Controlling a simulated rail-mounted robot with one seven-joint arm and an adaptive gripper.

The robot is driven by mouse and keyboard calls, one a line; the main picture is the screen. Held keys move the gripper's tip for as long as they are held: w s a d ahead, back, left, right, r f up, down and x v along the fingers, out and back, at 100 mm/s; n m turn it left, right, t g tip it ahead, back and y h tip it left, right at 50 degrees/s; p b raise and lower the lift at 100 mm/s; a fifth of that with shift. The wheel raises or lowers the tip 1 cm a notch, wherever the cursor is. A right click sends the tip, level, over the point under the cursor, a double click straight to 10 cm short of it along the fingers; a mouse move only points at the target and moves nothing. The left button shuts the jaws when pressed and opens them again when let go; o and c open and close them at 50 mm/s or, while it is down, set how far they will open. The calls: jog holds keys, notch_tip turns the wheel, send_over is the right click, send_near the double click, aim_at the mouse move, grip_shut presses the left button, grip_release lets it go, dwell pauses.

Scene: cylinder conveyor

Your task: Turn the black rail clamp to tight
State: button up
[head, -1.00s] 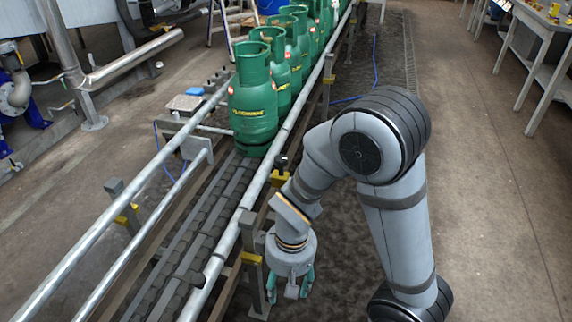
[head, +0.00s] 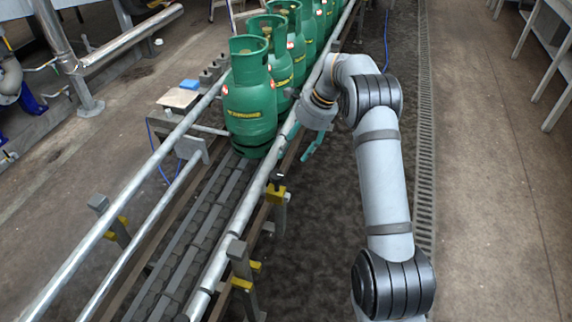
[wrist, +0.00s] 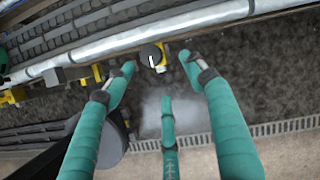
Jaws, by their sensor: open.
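The black rail clamp shows in the wrist view as a round black knob (wrist: 150,55) with a white mark on its face, beside the silver guide rail and above a yellow piece. In the head view a black clamp knob (head: 277,180) sits over a yellow block on the near rail; it looks like the same one. My gripper (wrist: 158,72) has green fingers spread wide and empty. In the wrist view the knob lies in the gap between the two upper fingertips, apart from them. In the head view my gripper (head: 300,143) hangs beside the rail, just beyond that knob.
Green gas cylinders (head: 249,100) stand in a row on the conveyor; the first is close to my gripper, across the rail. A silver guide rail (head: 235,235) runs along the conveyor's near side. The floor (head: 480,200) to the right is open.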

aim_at(275, 173)
jog(key=a+f+m, duration=0.1)
jog(key=f, duration=0.2)
jog(key=a+f+b, duration=0.1)
jog(key=a+f, duration=0.1)
jog(key=f, duration=0.1)
jog(key=s+a+f+m+b, duration=0.1)
jog(key=f, duration=0.2)
jog(key=shift+a+f+m, duration=0.15)
jog(key=shift+a+m, duration=0.15)
jog(key=shift+a, duration=0.1)
jog(key=shift+c, duration=1.2)
jog(key=c, duration=0.8)
jog(key=shift+a, duration=0.1)
jog(key=shift+c, duration=0.3)
